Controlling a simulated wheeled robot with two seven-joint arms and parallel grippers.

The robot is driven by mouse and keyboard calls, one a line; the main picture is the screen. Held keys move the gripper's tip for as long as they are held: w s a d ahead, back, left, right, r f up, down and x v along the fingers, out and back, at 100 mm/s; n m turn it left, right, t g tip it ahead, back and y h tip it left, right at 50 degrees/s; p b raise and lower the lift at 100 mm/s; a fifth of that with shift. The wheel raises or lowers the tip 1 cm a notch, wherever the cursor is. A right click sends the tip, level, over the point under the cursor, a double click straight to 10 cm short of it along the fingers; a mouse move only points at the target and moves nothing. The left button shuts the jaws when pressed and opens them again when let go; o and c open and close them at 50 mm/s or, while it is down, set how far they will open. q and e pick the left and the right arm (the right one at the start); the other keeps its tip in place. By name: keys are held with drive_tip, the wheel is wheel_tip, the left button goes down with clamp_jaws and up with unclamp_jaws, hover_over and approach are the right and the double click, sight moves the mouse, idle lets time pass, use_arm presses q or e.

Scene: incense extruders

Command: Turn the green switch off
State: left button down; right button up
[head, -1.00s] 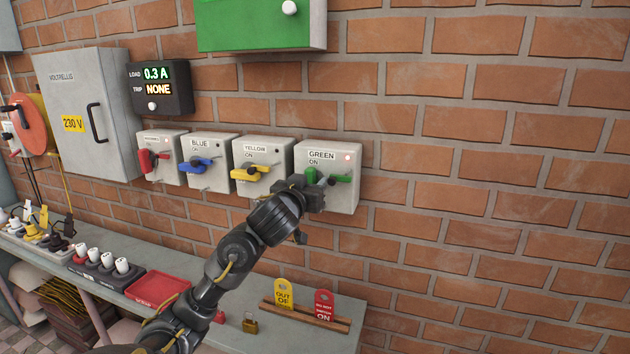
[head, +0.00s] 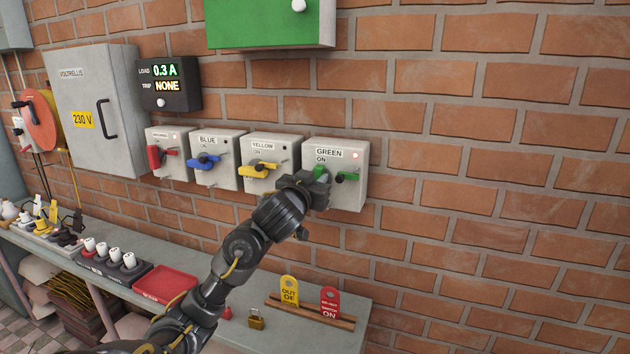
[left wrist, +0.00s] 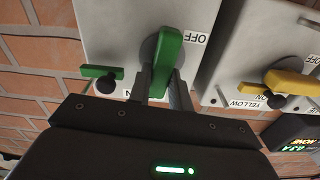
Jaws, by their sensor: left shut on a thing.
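The green switch box (head: 357,195) is the rightmost of several grey switch boxes on the brick wall. A small red lamp shows at its top right. Its green handle (left wrist: 168,50) shows in the left wrist view, between the OFF label and the partly hidden ON label. My left gripper (left wrist: 165,90) is shut on the handle's lower end in that view, one finger on each side. In the head view the gripper (head: 322,186) covers part of the handle. A small green bar with a black knob (left wrist: 103,78) is beside it. My right gripper is out of view.
The yellow switch (head: 260,168) is close left of my gripper, with the blue switch (head: 205,162) and red switch (head: 158,157) beyond. A shelf below holds a red tray (head: 165,284), a padlock (head: 256,319) and two tags. The wall to the right is clear.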

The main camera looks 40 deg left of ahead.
use_arm(q)
drive_tip(key=shift+w+d+f+m+b, duration=0.15)
drive_tip(key=shift+m+b, duration=0.3)
drive_tip(key=shift+m, duration=2.3)
drive_tip(key=shift+d+f+m+b, duration=0.2)
drive_tip(key=shift+m+b, duration=0.25)
drive_tip(key=shift+m, duration=2.25)
drive_tip(key=shift+w+d+f+m+b, duration=0.15)
drive_tip(key=shift+m+b, duration=0.3)
drive_tip(key=shift+m, duration=2.3)
drive_tip(key=shift+s+m, duration=0.1)
drive_tip(key=shift+m, duration=0.2)
drive_tip(key=c, duration=1.3)
unclamp_jaws()
drive_tip(key=shift+f, duration=0.1)
drive_tip(key=shift+d, duration=0.1)
